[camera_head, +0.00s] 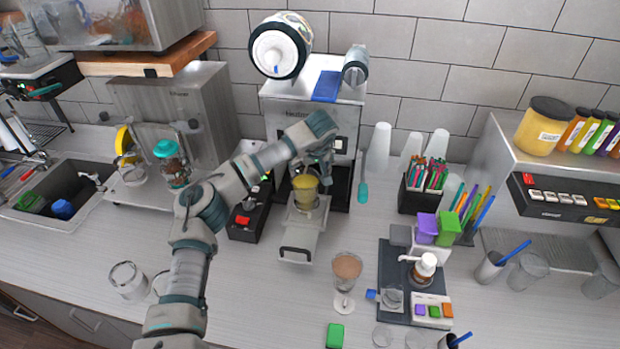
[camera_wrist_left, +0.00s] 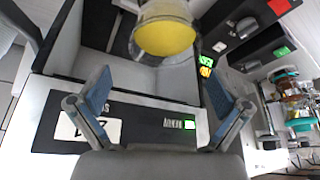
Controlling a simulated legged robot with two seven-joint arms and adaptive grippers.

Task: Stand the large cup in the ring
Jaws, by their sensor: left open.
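The large cup (camera_head: 305,193), with yellow contents, stands upright at the ring on the sealer's pulled-out tray (camera_head: 299,238). The ring itself is mostly hidden by the cup, so I cannot tell how deep the cup sits. The sealer (camera_head: 312,100) is the steel machine against the back wall. My left gripper (camera_head: 320,168) is open and empty, just above and behind the cup. In the left wrist view the cup (camera_wrist_left: 165,35) is at the top, beyond my two spread fingers (camera_wrist_left: 158,75) and not between them. My right gripper is out of view.
A glass of brown drink (camera_head: 346,268) stands right of the tray, in front. A black box with a red button (camera_head: 247,215) is left of the tray. A dark mat with a pump bottle (camera_head: 424,268) lies to the right. The front left counter holds a glass jug (camera_head: 128,280).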

